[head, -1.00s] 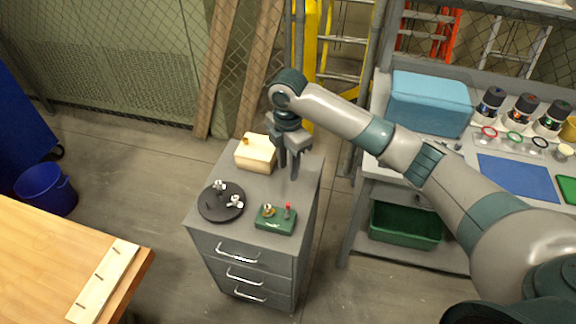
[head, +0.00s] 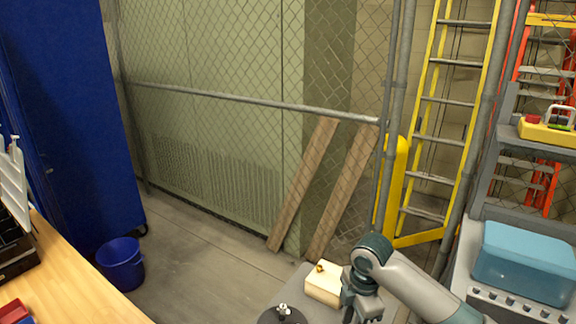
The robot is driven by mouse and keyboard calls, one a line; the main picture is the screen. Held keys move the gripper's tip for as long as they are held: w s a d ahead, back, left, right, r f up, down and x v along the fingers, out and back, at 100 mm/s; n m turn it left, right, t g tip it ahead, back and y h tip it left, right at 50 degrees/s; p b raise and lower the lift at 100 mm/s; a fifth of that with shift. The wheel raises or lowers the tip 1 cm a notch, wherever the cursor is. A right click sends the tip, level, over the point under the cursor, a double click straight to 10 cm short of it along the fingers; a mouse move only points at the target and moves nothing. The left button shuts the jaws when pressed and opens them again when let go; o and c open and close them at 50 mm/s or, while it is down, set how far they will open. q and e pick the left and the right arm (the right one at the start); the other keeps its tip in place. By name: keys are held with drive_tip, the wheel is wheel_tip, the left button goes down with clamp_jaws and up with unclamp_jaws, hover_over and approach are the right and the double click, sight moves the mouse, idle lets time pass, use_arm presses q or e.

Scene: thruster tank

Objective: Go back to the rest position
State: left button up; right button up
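My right arm comes in from the lower right, with its wrist above the grey drawer cabinet (head: 289,284). My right gripper (head: 362,318) is at the bottom edge of the head view, beside a cream box (head: 323,284) with a small brass-coloured piece on top. Its fingertips are cut off by the frame, so I cannot see whether it is open or shut. My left arm and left gripper are not in view.
A black round plate (head: 281,315) with small metal parts lies on the cabinet. A wooden table (head: 85,280) is at left, with a blue bucket (head: 121,264) beyond it. A workbench with a blue bin (head: 525,262) stands at right. The floor between is clear.

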drive_tip(key=s+a+f+m+t+y, duration=0.1)
drive_tip(key=s+a+f+m, duration=0.3)
drive_tip(key=s, duration=0.4)
drive_tip(key=s+a+f+m+t+y, duration=0.1)
drive_tip(key=s+a+f+m+y, duration=0.1)
drive_tip(key=s+f+m, duration=0.35)
drive_tip(key=s+d+f+m+t+h, duration=0.1)
drive_tip(key=s+d+m+h, duration=0.1)
drive_tip(key=s+d+m, duration=0.6)
drive_tip(key=s+d+f+m+h, duration=0.1)
drive_tip(key=s+d, duration=0.3)
drive_tip(key=s, duration=0.8)
wheel_tip(320, 180, down, 32)
drive_tip(key=s+f+g+b, duration=0.1)
drive_tip(key=s+b, duration=0.1)
drive_tip(key=b, duration=0.2)
drive_tip(key=s+d+f+g+b, duration=0.1)
drive_tip(key=s+d+f+b, duration=0.2)
drive_tip(key=s+f, duration=1.4)
wheel_tip(320, 180, down, 3)
drive_tip(key=shift+s+r+h, duration=0.15)
drive_tip(key=shift+s+h, duration=0.05)
drive_tip(key=shift+h, duration=0.1)
